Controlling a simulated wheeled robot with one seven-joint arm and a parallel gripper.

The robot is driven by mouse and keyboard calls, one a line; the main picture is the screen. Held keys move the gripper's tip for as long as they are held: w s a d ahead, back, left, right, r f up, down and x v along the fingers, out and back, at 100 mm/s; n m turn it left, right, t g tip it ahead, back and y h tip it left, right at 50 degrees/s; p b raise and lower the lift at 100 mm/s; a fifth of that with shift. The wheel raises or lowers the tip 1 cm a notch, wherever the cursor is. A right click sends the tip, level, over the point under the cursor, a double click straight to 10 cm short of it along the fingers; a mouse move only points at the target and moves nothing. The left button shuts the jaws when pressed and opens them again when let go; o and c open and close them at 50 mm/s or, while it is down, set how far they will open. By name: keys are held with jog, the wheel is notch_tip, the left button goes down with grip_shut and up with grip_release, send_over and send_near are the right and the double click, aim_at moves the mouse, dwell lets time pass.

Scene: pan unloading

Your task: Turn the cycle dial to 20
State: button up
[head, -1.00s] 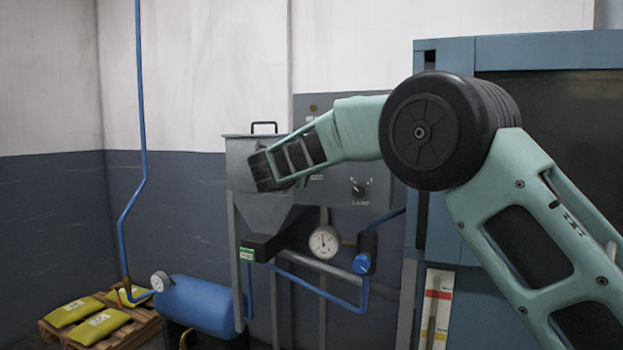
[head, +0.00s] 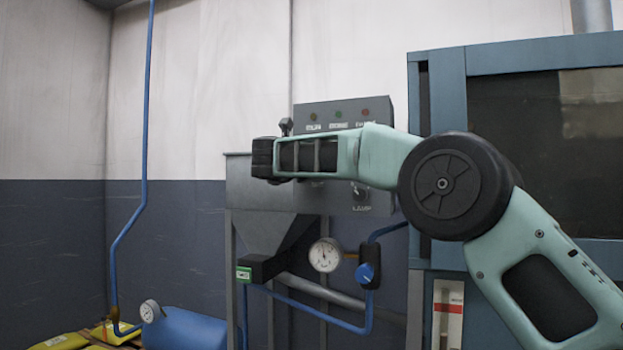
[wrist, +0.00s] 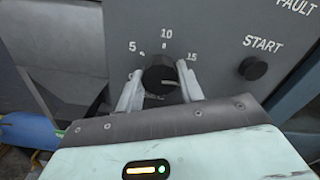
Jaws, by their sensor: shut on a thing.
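The cycle dial (wrist: 160,78) is a round black knob on the grey control panel (wrist: 222,40), with the numbers 5, 10 and 15 printed around it. The number 20 is not visible. A faint pale line on the knob's lower right may be its pointer; I cannot read the setting for certain. My gripper (wrist: 160,72) is shut on the dial, one pale finger on each side. In the head view my gripper (head: 264,158) is at the panel's left part, and the arm hides the dial.
A black START button (wrist: 253,68) sits right of the dial. In the head view are three indicator lights on the panel top, a LAMP knob (head: 361,192) just under my arm, a gauge (head: 325,255), a blue valve (head: 367,273) and a large blue cabinet (head: 440,150) at right.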

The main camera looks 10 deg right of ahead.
jog(key=shift+m+b, duration=2.15)
jog(key=shift+m, duration=0.95)
jog(key=o, duration=1)
jog(key=b+v, duration=0.2)
jog(key=v, duration=1.5)
jog(key=shift+s, duration=0.15)
jog(key=shift+a, duration=0.1)
